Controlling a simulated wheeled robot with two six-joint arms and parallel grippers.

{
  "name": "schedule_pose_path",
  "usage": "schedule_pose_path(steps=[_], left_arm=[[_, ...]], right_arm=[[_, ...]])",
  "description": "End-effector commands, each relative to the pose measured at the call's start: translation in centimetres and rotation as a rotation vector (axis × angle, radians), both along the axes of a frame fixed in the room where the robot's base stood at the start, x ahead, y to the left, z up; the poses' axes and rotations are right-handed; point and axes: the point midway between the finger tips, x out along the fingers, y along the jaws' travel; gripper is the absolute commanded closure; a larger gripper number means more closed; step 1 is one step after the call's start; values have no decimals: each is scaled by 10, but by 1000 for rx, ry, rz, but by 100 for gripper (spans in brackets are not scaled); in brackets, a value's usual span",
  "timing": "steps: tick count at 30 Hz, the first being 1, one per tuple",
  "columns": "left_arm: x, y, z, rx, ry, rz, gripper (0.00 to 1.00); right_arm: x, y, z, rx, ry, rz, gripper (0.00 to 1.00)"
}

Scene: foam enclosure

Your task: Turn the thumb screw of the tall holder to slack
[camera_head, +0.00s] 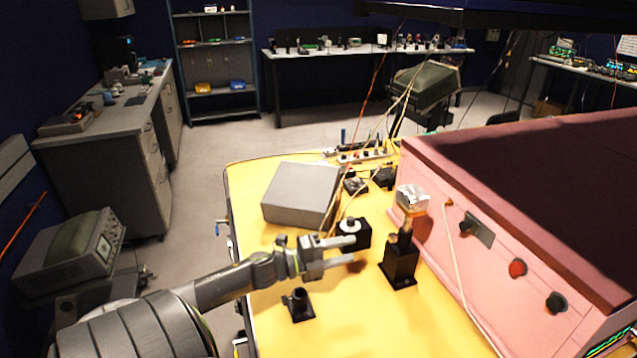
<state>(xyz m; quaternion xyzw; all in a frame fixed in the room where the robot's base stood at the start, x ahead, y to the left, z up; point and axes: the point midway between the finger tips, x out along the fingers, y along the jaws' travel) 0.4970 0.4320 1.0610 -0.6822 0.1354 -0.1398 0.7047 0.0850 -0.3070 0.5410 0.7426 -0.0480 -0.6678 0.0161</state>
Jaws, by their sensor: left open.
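The tall holder (400,265) is a black post on a square base, standing upright on the yellow tabletop in front of the pink enclosure. Its thumb screw is too small and dark to make out. My left gripper (353,250) reaches in from the left with its two grey fingers pointing right toward the holder. The fingers are apart with nothing between them, and a gap lies between their tips and the holder. My right gripper is not in view.
A black box with a white round top (348,226) stands just behind my left fingers. A short black holder (298,305) stands in front of them. A grey box (300,192) lies farther back. The pink foam enclosure (480,255) with a hanging cable blocks the right side.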

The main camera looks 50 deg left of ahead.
Motion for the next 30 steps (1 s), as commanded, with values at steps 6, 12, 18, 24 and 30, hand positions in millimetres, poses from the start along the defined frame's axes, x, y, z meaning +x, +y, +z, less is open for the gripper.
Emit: schedule_pose_path(steps=[6, 12, 18, 24, 30], left_arm=[[-24, 10, -1, 1, 3, -2, 55], [-43, 18, 0, 1, 4, -1, 55], [-54, 22, 0, -1, 1, 0, 55], [-55, 23, 0, 1, 0, 0, 55], [-55, 23, 0, 1, -1, 0, 55]], right_arm=[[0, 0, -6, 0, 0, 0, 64], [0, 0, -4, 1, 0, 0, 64], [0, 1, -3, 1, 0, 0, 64], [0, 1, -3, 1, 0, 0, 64], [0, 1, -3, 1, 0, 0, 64]])
